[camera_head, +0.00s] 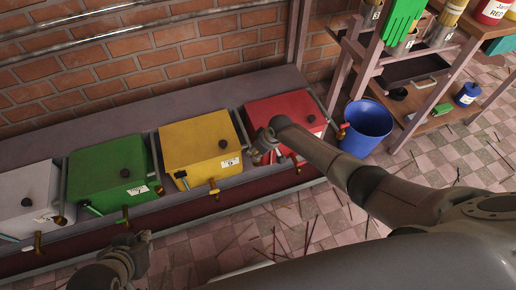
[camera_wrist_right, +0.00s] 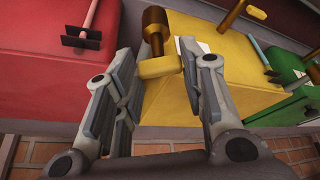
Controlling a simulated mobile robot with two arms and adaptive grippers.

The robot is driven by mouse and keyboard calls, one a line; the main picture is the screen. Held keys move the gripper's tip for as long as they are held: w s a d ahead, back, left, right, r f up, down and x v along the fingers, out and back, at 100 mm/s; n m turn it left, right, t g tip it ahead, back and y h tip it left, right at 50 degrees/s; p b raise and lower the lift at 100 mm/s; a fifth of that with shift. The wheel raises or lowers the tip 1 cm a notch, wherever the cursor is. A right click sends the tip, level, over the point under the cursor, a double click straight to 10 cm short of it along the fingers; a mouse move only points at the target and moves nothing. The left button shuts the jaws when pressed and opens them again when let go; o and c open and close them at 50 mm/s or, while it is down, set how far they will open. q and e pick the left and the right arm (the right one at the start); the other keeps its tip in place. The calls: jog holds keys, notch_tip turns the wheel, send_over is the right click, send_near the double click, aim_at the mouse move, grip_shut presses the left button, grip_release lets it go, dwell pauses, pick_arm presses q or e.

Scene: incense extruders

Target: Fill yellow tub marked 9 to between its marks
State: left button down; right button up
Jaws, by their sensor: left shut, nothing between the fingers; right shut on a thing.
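The yellow tub (camera_head: 200,140) stands in the row between the green and red tubs. Its small white label (camera_head: 231,162) looks like a 9. It has a dark round knob on top and a brass-coloured spout (camera_head: 214,189) low on its front. The fill marks cannot be made out. My right gripper (camera_head: 264,146) is at the tub's right side, near the red tub. My left gripper (camera_head: 142,238) is shut and empty, low in front of the green tub.
The green tub (camera_head: 108,165), red tub (camera_head: 284,110) and grey tub (camera_head: 28,190) share the ledge. A blue bucket (camera_head: 366,128) stands on the floor at right, beside a wooden shelf (camera_head: 435,125). Thin sticks lie scattered on the tiles. A brick wall is behind.

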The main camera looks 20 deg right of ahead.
dwell(0.3)
jog(key=o, duration=1)
jog(key=v, duration=1.2)
